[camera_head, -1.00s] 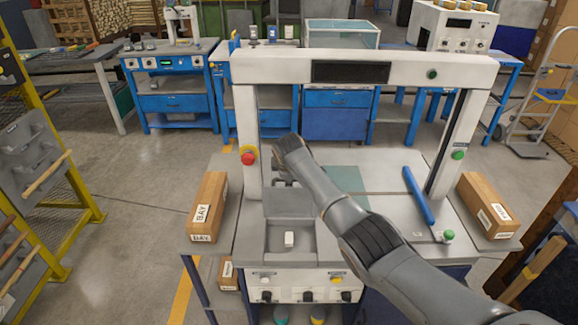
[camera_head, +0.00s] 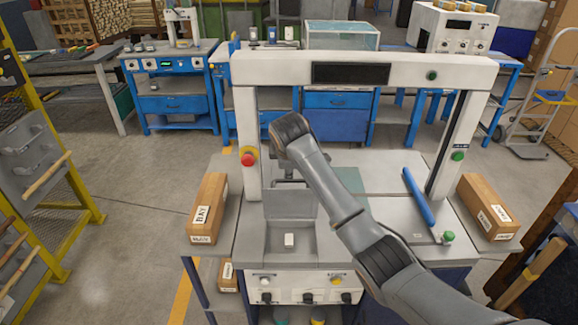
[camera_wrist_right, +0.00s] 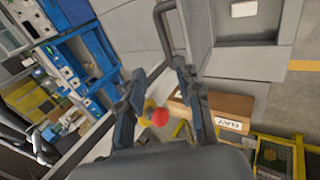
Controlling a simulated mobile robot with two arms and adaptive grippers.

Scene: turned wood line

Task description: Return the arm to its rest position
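My right arm comes in from the lower right in the head view and reaches over the white machine (camera_head: 262,140). My right gripper (camera_wrist_right: 160,74) is open, its two fingers apart with nothing between them in the wrist view. A grey bar handle (camera_wrist_right: 163,22) on a grey panel (camera_wrist_right: 195,35) lies beyond the fingertips. In the head view the grey lid (camera_head: 290,204) stands raised behind a shallow recess holding a small white block (camera_head: 289,240). My left gripper is not in view.
The machine's frame surrounds the arm, with a red button (camera_head: 248,159) on its left post. A blue-handled tool (camera_head: 419,197) lies on the right of the worktop.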

